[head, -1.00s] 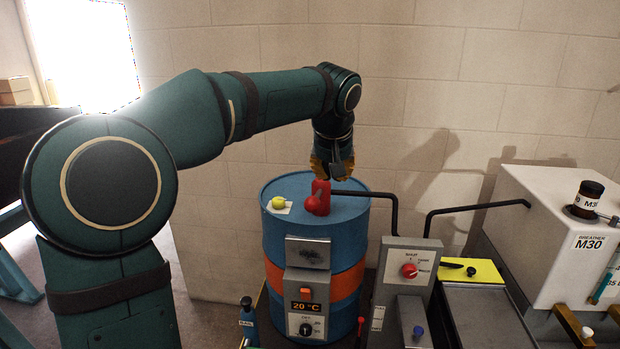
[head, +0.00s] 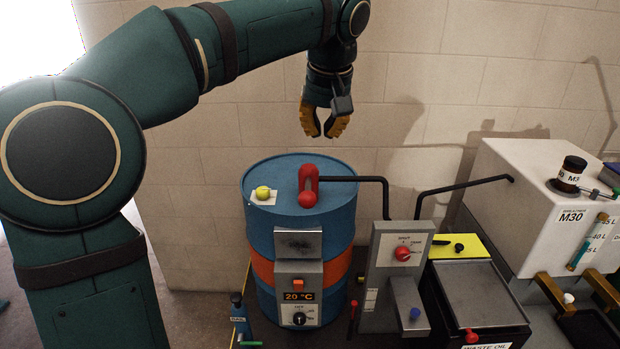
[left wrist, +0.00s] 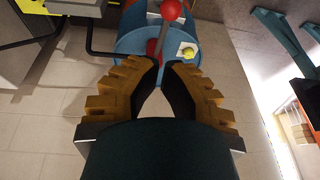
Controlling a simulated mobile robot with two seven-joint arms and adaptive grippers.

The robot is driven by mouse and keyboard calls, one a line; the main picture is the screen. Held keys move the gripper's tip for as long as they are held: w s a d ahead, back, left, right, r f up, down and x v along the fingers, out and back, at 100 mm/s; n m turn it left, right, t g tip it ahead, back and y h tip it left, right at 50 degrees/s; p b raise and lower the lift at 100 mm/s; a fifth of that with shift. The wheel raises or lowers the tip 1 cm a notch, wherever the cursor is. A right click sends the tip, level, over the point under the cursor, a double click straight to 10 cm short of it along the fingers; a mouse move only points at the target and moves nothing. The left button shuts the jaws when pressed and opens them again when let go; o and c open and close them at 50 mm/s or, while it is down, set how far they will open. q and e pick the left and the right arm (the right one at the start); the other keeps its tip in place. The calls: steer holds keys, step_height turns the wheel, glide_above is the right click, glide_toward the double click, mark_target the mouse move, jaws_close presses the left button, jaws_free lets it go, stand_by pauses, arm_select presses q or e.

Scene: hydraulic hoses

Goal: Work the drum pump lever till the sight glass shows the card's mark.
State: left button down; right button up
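The drum pump is a red body with a red knobbed lever (head: 308,190) on top of a blue drum (head: 262,225) with an orange band. The red knob (left wrist: 171,10) also shows in the left wrist view at the top. My left gripper (head: 323,132) hangs above the drum, apart from the lever, fingers pointing down. Its fingers are open and empty, with a clear gap between them in the left wrist view (left wrist: 158,72). The sight glass (head: 587,242) is on the white M30 tank (head: 520,205), with litre marks beside it; its level is too small to read surely. The card's mark is not readable.
A black pipe (head: 365,180) runs from the pump to a grey valve box (head: 402,245) with a red knob. A yellow-green ball (head: 262,192) sits on a white pad on the drum. A waste oil box (head: 470,292) stands right of the valve box.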

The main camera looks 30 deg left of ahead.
arm_select(q)
steer(key=b+x, duration=0.1)
steer(key=x, duration=0.3)
steer(key=b+x, duration=0.1)
steer(key=x, duration=0.3)
steer(key=b+x, duration=0.1)
steer(key=x, duration=0.3)
steer(key=shift+s+f, duration=0.3)
steer(key=shift+f, duration=0.1)
steer(key=shift+a+f, duration=0.1)
steer(key=shift+f, duration=0.55)
